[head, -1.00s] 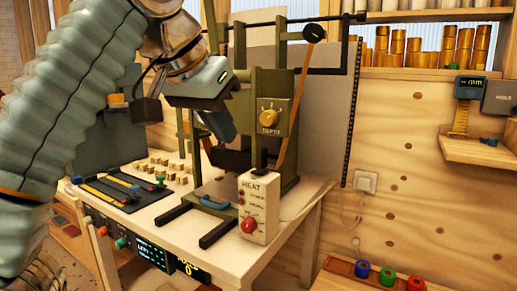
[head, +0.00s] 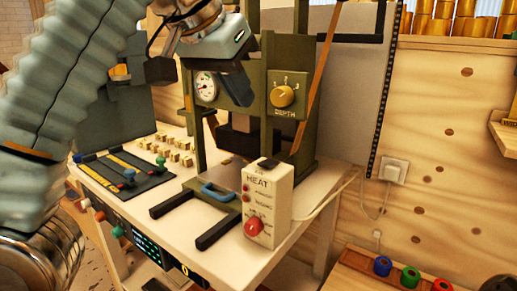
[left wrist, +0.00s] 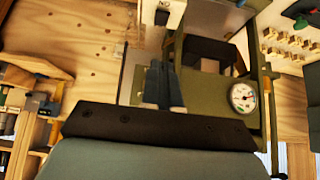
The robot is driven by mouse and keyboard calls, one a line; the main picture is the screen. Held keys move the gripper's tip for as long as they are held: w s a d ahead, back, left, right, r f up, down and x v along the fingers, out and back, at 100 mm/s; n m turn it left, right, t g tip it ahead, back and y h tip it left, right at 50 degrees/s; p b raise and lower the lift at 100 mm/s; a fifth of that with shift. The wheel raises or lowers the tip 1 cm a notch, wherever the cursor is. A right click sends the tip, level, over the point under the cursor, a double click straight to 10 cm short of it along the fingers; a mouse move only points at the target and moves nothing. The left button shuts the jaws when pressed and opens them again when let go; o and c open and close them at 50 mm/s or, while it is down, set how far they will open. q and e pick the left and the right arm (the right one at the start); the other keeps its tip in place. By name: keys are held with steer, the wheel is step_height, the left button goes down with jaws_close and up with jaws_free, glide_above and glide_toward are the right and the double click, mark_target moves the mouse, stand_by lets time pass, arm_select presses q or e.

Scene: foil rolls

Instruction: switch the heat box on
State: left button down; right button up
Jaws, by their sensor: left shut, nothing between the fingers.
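The heat box (head: 266,205) is a cream upright box labelled HEAT on the front right of the bench. Its front carries small red lights and a round red knob (head: 254,226) low down. The knob's exact setting is too small to read. My left gripper (head: 237,90) is above and behind the box, in front of the green press (head: 308,110), apart from the box. Its fingers also show together in the left wrist view (left wrist: 164,92), shut and empty. My right gripper is not in view.
The press has a depth dial (head: 283,95), a round gauge (head: 205,87) and a blue handle (head: 218,193) at its base. A cord runs from the heat box to a wall socket (head: 393,170). Small blocks (head: 175,148) and a dark lever panel (head: 125,177) lie left.

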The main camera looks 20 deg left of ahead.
arm_select(q)
glide_above(262, 164)
steer(key=f, duration=0.7)
steer(key=shift+s+a, duration=0.2)
steer(key=shift+s, duration=0.15)
step_height(262, 164, down, 3)
steer(key=shift+s+f+b, duration=0.15)
steer(key=shift+f+b, duration=0.05)
steer(key=shift+b, duration=0.15)
steer(key=shift+f, duration=0.4)
steer(key=f+b, duration=0.1)
steer(key=b, duration=0.2)
steer(key=shift+s+a+f+t, duration=0.15)
steer(key=shift+s+f+t, duration=0.05)
steer(key=shift+t, duration=0.2)
steer(key=shift+r+p, duration=0.55)
steer(key=shift+r, duration=0.1)
steer(key=shift+r+p, duration=0.45)
steer(key=shift+p, duration=0.05)
